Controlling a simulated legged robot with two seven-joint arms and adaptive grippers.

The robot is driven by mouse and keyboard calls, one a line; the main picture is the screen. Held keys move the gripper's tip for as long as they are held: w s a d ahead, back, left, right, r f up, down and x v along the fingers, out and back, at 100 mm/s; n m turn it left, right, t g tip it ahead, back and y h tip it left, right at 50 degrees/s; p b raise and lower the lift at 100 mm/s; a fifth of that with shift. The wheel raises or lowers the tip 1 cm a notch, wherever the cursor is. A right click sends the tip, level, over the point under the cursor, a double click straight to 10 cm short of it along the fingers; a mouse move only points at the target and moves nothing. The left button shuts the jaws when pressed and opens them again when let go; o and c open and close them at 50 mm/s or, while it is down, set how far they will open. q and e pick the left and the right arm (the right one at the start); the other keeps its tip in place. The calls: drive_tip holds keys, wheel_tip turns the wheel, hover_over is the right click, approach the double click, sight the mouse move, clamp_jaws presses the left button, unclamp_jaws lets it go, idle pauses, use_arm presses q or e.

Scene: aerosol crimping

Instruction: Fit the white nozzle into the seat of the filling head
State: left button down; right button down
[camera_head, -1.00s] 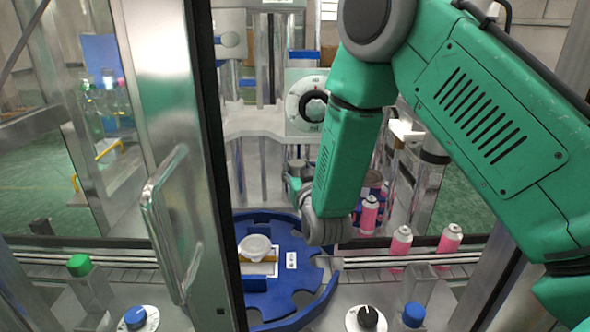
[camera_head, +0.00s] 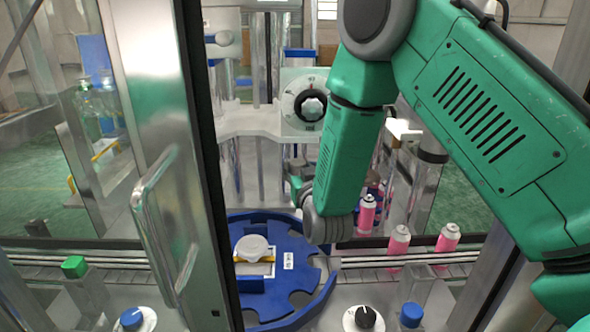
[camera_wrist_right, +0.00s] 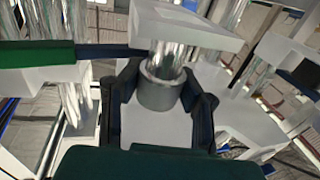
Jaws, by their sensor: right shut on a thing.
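My right gripper (camera_wrist_right: 161,98) shows in the right wrist view with its dark fingers on either side of a pale, light-grey piece (camera_wrist_right: 155,128), which I take to be the white nozzle. It is shut on this piece. A shiny metal cylinder with a grey collar (camera_wrist_right: 160,90), apparently the filling head, stands just beyond the piece, under a white block. I cannot tell whether piece and collar touch, and the seat is hidden. In the head view my green right forearm (camera_head: 345,150) hides most of the gripper and what it holds. My left gripper is not in view.
A blue turntable (camera_head: 300,307) carries a round whitish object (camera_head: 254,248). Pink cans (camera_head: 398,241) stand along the conveyor to the right. A dial (camera_head: 304,100) sits on the machine behind. A metal door frame with a handle (camera_head: 168,225) stands at the left.

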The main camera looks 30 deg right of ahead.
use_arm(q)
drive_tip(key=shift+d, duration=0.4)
use_arm(e)
drive_tip(key=shift+d+f, duration=0.1)
drive_tip(key=shift+d, duration=0.45)
drive_tip(key=shift+a, duration=0.1)
drive_tip(key=shift+a, duration=0.35)
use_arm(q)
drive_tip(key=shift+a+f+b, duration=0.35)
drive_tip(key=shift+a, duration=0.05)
use_arm(e)
drive_tip(key=shift+f, duration=0.2)
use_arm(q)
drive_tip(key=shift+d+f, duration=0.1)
use_arm(e)
drive_tip(key=shift+d+f, duration=0.1)
drive_tip(key=shift+f, duration=0.05)
drive_tip(key=shift+d+r+p, duration=0.15)
drive_tip(key=shift+r+p, duration=0.5)
drive_tip(key=shift+r, duration=0.45)
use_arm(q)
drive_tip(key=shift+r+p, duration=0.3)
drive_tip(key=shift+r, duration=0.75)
use_arm(e)
drive_tip(key=shift+r, duration=0.4)
